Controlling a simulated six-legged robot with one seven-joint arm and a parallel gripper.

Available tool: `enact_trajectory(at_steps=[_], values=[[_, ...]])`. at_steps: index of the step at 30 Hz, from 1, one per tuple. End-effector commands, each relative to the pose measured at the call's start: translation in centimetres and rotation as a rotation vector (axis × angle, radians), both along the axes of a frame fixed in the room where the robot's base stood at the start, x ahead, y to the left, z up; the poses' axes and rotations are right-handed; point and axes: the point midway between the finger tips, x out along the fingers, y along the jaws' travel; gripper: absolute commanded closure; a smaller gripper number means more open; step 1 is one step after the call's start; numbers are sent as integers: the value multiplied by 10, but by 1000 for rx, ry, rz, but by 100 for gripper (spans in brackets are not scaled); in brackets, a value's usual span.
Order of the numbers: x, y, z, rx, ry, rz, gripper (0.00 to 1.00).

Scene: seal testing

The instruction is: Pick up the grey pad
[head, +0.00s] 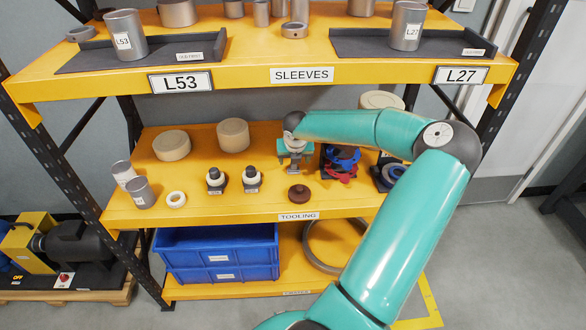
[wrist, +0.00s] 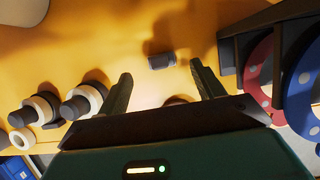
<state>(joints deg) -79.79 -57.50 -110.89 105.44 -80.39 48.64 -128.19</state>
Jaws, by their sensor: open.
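The grey pad (wrist: 162,61) is a small dark grey block on the yellow shelf in the wrist view. It sits in the gap between the two fingertips of my gripper (wrist: 161,70), near their ends, with a finger to each side and neither seen touching it. My gripper is open and empty. In the head view my gripper (head: 294,169) points down over the middle of the tooling shelf (head: 240,206). I cannot make out the pad clearly there, as the gripper covers that spot.
A brown disc (head: 298,193) lies just in front of my gripper. Two black fittings with white rings (head: 251,179) stand to the left. A rack with blue and red rings (head: 340,163) stands close on the right.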

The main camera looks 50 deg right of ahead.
Motion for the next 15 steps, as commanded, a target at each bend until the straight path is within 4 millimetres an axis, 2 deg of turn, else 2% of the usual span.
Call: enact_trajectory(at_steps=[5, 12, 15], values=[[5, -4, -13, 2, -1, -1, 33], [16, -14, -45, 1, -1, -2, 33], [17, -16, -49, -1, -1, -2, 33]])
